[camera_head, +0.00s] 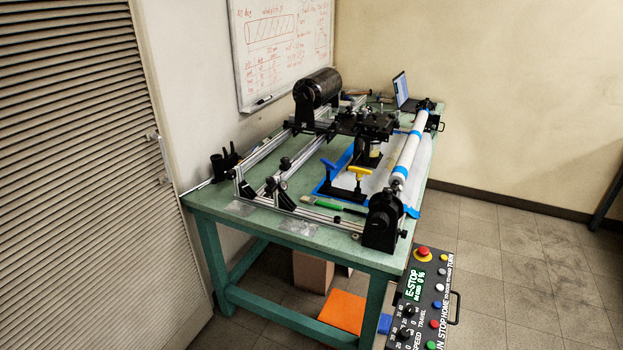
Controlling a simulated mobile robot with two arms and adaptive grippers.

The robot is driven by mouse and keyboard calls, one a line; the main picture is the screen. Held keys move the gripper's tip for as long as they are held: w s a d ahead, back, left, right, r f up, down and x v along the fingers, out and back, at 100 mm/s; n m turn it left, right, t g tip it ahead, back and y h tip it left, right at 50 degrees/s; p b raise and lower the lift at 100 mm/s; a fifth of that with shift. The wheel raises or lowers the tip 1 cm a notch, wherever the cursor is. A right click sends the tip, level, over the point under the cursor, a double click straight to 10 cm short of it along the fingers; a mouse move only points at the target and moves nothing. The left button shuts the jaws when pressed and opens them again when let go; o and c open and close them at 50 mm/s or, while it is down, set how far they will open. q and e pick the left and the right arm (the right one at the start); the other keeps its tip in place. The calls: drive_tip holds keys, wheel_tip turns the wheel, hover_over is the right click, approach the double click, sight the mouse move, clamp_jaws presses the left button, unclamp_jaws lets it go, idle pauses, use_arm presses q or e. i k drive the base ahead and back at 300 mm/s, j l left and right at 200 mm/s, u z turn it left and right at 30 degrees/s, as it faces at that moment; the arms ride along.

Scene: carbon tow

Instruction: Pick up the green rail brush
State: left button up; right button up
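Neither of my grippers shows in the head view. Nothing is seen holding the brush.
The winding machine's rails (266,150) and black carriage (365,122) fill much of the bench. A white tube (407,155) runs along the right. A control panel (420,300) with an E-stop stands at the near right. Floor (500,270) is clear to the right.

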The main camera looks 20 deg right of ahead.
sight(312, 201)
drive_tip(key=i+z, duration=0.2)
drive_tip(key=z, duration=0.25)
drive_tip(key=i+z, duration=0.2)
drive_tip(key=z, duration=0.25)
